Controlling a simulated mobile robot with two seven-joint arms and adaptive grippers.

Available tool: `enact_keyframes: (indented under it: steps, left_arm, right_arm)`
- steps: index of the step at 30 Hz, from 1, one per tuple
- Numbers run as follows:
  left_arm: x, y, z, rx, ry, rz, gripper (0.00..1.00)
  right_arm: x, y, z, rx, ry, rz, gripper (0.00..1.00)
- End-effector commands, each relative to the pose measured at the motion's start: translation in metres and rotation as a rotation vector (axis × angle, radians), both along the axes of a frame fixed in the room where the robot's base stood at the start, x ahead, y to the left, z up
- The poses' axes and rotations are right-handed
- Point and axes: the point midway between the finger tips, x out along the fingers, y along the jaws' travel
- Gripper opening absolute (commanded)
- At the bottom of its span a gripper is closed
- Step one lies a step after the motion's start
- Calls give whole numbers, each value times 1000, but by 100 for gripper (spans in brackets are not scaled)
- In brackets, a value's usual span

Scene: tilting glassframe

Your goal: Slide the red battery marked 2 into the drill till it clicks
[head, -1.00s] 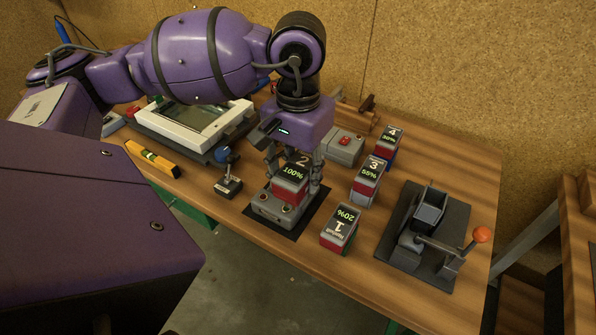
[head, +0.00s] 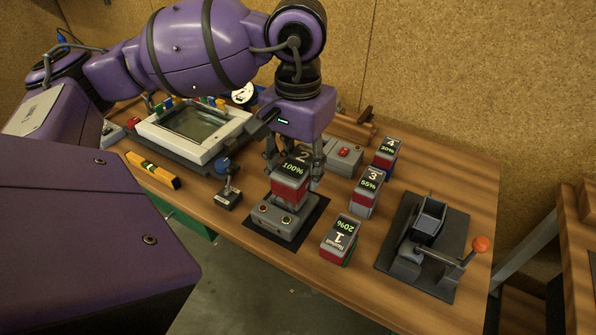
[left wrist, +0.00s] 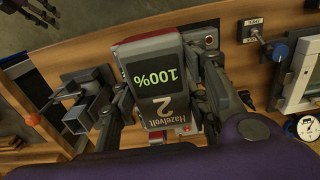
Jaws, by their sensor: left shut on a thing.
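The red battery marked 2 (head: 290,188), with a 100% display, is between the fingers of my left gripper (head: 292,178). The gripper is shut on it and holds it upright, just above the grey charger (head: 283,220). In the left wrist view the battery (left wrist: 158,90) fills the middle, its label facing the camera. I cannot make out a clear drill shape. A grey fixture (head: 428,220) with a square upright socket and an orange-knobbed lever stands on a dark pad at the right. My right gripper (left wrist: 40,12) shows only at the wrist view's top left corner, fingers apart.
Batteries marked 1 (head: 339,240), 3 (head: 367,193) and 4 (head: 387,152) stand between charger and fixture. A grey box with a red switch (head: 343,157) is behind. A glass frame (head: 190,122), a yellow level (head: 153,170) and a blue-knobbed lever (head: 228,190) lie left.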

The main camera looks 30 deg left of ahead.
Motion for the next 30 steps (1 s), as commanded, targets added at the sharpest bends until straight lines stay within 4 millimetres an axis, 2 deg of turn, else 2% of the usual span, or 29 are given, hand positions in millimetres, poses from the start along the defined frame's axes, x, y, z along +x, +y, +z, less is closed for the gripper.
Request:
enact_keyframes:
  steps: [12,25,30]
  left_arm:
    - [1,0,17,0,-3,1,11]
    - [1,0,19,0,-2,-1,11]
    - [10,-12,26,-2,-1,-27,11]
  right_arm:
    - [0,0,0,0,-1,1,40]
    - [0,0,0,0,-1,1,40]
    - [-5,0,-5,0,13,1,40]
